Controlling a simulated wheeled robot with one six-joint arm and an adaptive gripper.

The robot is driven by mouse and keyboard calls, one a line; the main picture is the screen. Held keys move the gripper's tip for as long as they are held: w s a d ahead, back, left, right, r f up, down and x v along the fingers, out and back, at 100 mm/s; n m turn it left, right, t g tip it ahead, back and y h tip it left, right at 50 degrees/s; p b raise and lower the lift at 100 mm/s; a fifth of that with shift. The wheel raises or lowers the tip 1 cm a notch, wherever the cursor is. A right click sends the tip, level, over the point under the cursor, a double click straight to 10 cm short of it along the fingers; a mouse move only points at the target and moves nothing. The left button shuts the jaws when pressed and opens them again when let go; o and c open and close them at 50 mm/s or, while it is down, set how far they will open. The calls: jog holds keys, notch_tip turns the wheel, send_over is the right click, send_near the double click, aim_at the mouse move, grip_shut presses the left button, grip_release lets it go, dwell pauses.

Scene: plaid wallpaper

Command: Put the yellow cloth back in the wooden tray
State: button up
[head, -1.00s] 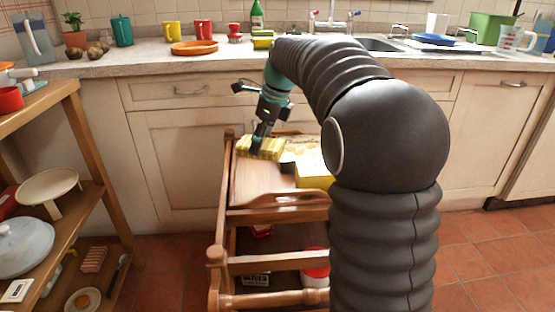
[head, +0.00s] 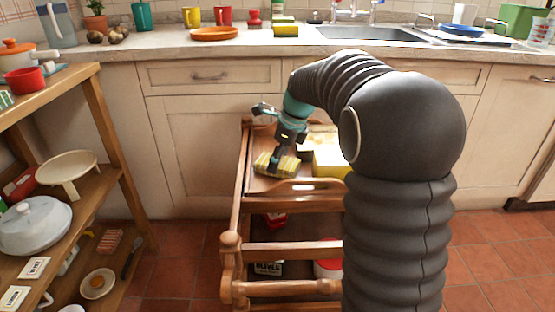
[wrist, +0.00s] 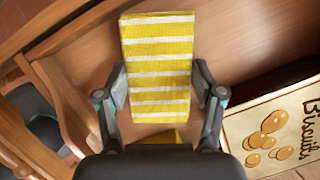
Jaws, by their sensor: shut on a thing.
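The yellow cloth (head: 264,162) with white stripes is a folded, flat rectangle. In the wrist view the cloth (wrist: 157,50) lies between the two fingers of my gripper (wrist: 160,88), which is shut on it from both sides. In the head view my gripper (head: 275,160) points down over the wooden tray (head: 262,186) on top of the trolley. The cloth is over the tray's left part, low near its floor; I cannot tell whether it touches. The tray's bare floor also shows in the wrist view (wrist: 85,75).
A yellow biscuits box (head: 330,164) stands right of the cloth; its printed side shows in the wrist view (wrist: 275,138). A wooden shelf (head: 105,130) with dishes is at the left. The counter (head: 180,50) runs behind. My arm hides the trolley's right side.

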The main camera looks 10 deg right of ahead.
jog(key=shift+f, duration=0.15)
jog(key=o, duration=1.1)
